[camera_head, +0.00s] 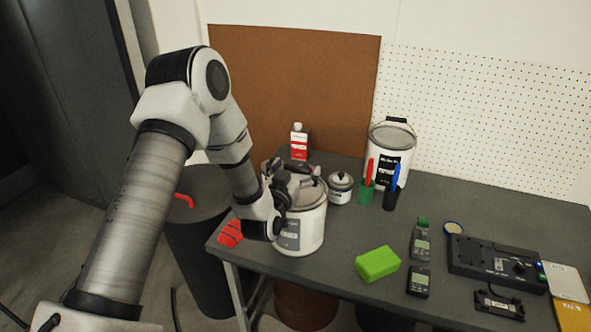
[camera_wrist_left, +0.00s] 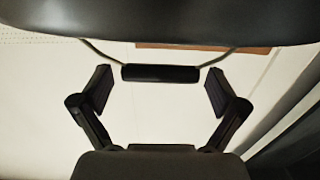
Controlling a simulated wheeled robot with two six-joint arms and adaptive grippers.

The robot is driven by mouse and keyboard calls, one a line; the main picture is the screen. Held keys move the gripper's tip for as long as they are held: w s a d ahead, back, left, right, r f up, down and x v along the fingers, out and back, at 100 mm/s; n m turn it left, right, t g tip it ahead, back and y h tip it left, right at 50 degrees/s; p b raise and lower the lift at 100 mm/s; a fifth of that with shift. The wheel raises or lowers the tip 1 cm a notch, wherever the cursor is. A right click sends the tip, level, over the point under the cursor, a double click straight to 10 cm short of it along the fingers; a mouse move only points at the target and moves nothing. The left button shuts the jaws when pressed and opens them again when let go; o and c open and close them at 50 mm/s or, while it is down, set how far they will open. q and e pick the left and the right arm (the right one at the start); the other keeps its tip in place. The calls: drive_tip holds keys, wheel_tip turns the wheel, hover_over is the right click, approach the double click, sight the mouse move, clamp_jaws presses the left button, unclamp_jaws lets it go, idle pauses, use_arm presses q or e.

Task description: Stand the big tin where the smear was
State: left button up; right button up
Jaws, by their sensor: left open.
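A big white tin (camera_head: 312,228) with a grey label stands near the left end of the table. My left gripper (camera_head: 293,180) is at its top, partly covering the lid. In the left wrist view, the open fingers (camera_wrist_left: 160,88) stand on either side of a black handle grip (camera_wrist_left: 160,73) on a wire bail; I cannot tell whether they touch it. A second large white tin (camera_head: 389,166) with a black label stands at the back. No smear shows on the visible tabletop; the area under the near tin is hidden. My right gripper is out of view.
A red cloth (camera_head: 230,233) lies at the left edge. A red-and-white bottle (camera_head: 299,142), a small tin (camera_head: 340,189) and cups with markers (camera_head: 366,190) stand behind. A green sponge (camera_head: 377,263) lies in front; meters and electronics (camera_head: 497,262) fill the right.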

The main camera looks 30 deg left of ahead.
use_arm(q)
drive_tip(key=b+v, duration=0.2)
drive_tip(key=v, duration=0.9)
drive_tip(key=s+d+f+m+g+h, duration=0.1)
drive_tip(key=s+d+f+g, duration=0.25)
drive_tip(key=f, duration=0.45)
drive_tip(key=s+d+f+m+g+h, duration=0.15)
drive_tip(key=s+f+g, duration=0.25)
drive_tip(key=f, duration=0.4)
drive_tip(key=s+d+f+g+h, duration=0.2)
drive_tip(key=s+d+f+g, duration=0.15)
drive_tip(key=f, duration=0.45)
drive_tip(key=s+d+f+g, duration=0.1)
drive_tip(key=s+f+g, duration=0.2)
drive_tip(key=s, duration=0.5)
drive_tip(key=s+d+f+g, duration=0.1)
drive_tip(key=s+f+g, duration=0.2)
drive_tip(key=s+f, duration=0.2)
drive_tip(key=s, duration=0.2)
drive_tip(key=shift+s+d+g, duration=0.3)
drive_tip(key=shift+s+d, duration=0.05)
drive_tip(key=shift+d, duration=0.05)
